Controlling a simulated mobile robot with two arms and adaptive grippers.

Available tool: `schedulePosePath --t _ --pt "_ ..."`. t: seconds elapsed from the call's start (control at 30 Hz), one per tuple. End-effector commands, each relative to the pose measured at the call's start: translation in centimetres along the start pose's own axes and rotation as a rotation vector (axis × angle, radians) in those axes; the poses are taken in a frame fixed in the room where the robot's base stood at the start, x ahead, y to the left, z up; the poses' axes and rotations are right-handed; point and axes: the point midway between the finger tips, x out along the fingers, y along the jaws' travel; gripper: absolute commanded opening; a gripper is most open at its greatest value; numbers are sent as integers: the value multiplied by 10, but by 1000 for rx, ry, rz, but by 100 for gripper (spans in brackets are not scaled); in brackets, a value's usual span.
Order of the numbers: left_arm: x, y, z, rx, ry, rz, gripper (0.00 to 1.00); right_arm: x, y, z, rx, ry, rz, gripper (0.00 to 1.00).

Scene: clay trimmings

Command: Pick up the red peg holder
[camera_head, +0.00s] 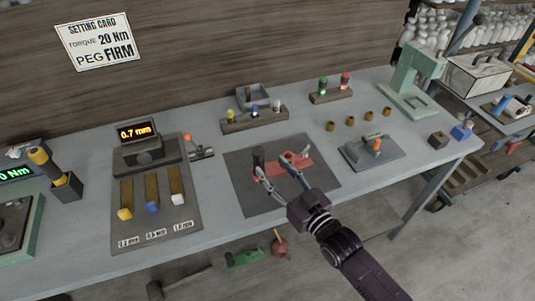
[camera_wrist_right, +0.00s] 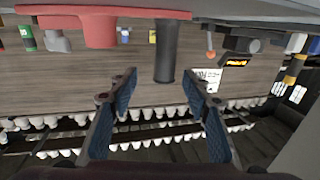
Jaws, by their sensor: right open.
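A red holder-like piece (camera_head: 294,166) lies on the dark mat (camera_head: 240,196) in the middle of the bench. A dark upright cylinder (camera_head: 259,158) stands at its left end; I cannot tell if they are joined. In the right wrist view, which is upside down, the red piece (camera_wrist_right: 95,25) is at the top and the dark cylinder (camera_wrist_right: 166,55) shows beyond the gap between the fingers. My right gripper (camera_head: 272,172) is open and empty, low over the mat, its fingers partly covering the red piece. Contact is unclear. My left gripper is not in view.
Behind the mat stand a rack (camera_head: 255,122) of coloured pegs and a block (camera_head: 331,96) with green and red pegs. A gauge stand (camera_head: 150,160) is left; a grey plate (camera_head: 372,153), brass pieces and a green press (camera_head: 405,82) are right. The bench's front edge is close.

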Motion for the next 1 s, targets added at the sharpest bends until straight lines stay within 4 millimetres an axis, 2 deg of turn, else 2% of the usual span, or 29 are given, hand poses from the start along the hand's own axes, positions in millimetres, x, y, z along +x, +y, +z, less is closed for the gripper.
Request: schedulePosePath --t 0.17,0.4,0.6,0.8,0.97,1.0 --pt "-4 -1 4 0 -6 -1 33 18 -1 -2 1 1 0 44" --pt "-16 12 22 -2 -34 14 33 44 -6 -6 1 2 0 44" --pt "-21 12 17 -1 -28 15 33 68 -8 -4 -1 1 0 44" --pt "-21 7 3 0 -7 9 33 76 -8 -2 0 0 -1 44" --pt "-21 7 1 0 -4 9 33 76 -8 -2 0 0 -1 44" --pt "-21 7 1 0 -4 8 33 76 -8 -2 0 0 0 41"
